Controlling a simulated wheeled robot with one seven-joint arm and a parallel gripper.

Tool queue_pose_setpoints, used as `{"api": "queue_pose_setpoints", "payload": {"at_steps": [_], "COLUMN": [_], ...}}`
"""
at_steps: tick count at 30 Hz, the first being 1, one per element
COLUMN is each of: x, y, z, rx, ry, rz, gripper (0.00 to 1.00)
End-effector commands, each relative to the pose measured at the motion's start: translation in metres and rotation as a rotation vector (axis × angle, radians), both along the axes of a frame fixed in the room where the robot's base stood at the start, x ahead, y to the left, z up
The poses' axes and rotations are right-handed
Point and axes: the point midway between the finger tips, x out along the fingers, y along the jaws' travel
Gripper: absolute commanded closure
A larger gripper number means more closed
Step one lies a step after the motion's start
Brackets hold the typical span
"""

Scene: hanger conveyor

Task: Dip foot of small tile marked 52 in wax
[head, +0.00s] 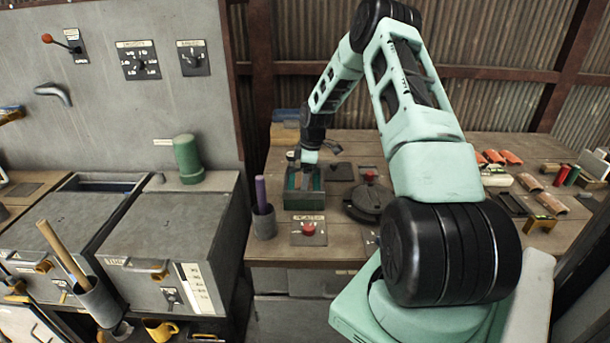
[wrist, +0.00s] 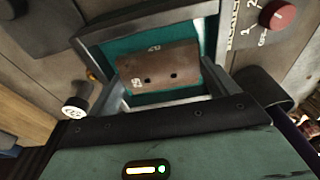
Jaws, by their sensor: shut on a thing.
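A brown curved tile (wrist: 160,72) shows in the wrist view, with two dark holes and pale marks on its left end and far edge; the left mark seems to read 52. The tile is over or inside a metal-walled bath (wrist: 208,32) with teal wax. Whether its foot touches the wax is hidden. In the head view the green bath (head: 304,202) stands on the bench, with my gripper (head: 306,172) low over it; the tile is not clear there.
A purple-handled tool stands in a grey cup (head: 264,222) left of the bath. A red knob (wrist: 278,15) shows in the wrist view.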

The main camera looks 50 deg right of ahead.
Motion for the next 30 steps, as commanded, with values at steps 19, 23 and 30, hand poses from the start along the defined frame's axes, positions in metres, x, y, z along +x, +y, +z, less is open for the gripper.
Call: {"api": "queue_pose_setpoints", "payload": {"at_steps": [19,23,30], "x": [0.0,0.0,0.0], "y": [0.0,0.0,0.0], "z": [0.014,0.018,0.025], "rx": [0.0,0.0,0.0], "ry": [0.0,0.0,0.0], "rz": [0.0,0.0,0.0], "gripper": [0.38,0.38,0.38]}}
